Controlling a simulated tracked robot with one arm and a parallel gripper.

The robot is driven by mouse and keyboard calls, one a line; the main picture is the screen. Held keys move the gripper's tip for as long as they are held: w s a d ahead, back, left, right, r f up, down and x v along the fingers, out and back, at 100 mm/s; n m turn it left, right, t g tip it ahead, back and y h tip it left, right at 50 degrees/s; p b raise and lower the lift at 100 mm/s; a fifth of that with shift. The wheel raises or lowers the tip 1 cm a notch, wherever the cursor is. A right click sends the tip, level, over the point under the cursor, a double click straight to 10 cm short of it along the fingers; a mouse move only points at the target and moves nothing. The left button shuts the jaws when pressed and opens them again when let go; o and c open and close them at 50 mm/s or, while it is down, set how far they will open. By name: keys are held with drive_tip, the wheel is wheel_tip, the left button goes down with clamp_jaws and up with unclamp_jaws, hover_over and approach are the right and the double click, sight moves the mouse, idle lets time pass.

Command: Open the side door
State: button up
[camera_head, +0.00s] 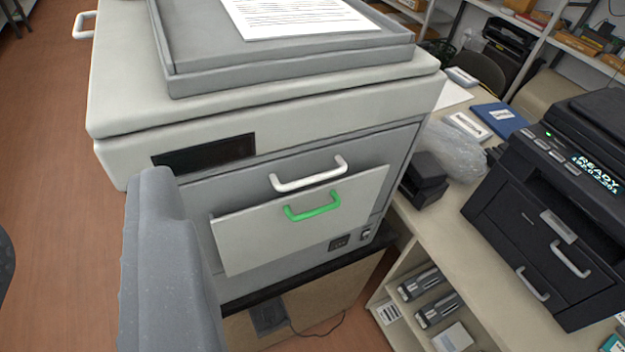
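A large beige and grey printer (265,115) stands in the middle of the view. A white handle (84,24) sticks out from its left side at the upper left; the side face itself is mostly hidden. On the front, a light panel (260,230) with a green handle (313,207) stands slightly proud of the body. A white handle (308,173) sits just above it. A grey part that seems to be my gripper (165,265) rises at the lower left, in front of the printer's left front edge. Its fingertips cannot be made out, and nothing is seen held.
A tray (290,62) with a printed sheet (298,16) is on top of the printer. A counter (445,235) with a black printer (550,215) and a small black box (424,178) stands to the right. Brown floor (55,150) lies open on the left. A dark object is cut off at the left edge.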

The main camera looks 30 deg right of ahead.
drive_tip(key=w+d+f+m+t+b, duration=0.1)
drive_tip(key=w+d+f+m+b, duration=0.1)
drive_tip(key=w+d+f+m, duration=0.35)
drive_tip(key=m+t+h, duration=0.2)
drive_tip(key=m+h, duration=0.5)
drive_tip(key=m, duration=1.1)
approach(315, 188)
wheel_tip(315, 188, up, 3)
drive_tip(key=s+a, duration=0.1)
drive_tip(key=s, duration=0.2)
drive_tip(key=shift+n, duration=0.25)
drive_tip(key=shift+a+x, duration=0.2)
drive_tip(key=shift+x, duration=5.15)
drive_tip(key=shift+w, duration=0.1)
drive_tip(key=shift+c, duration=0.2)
clamp_jaws()
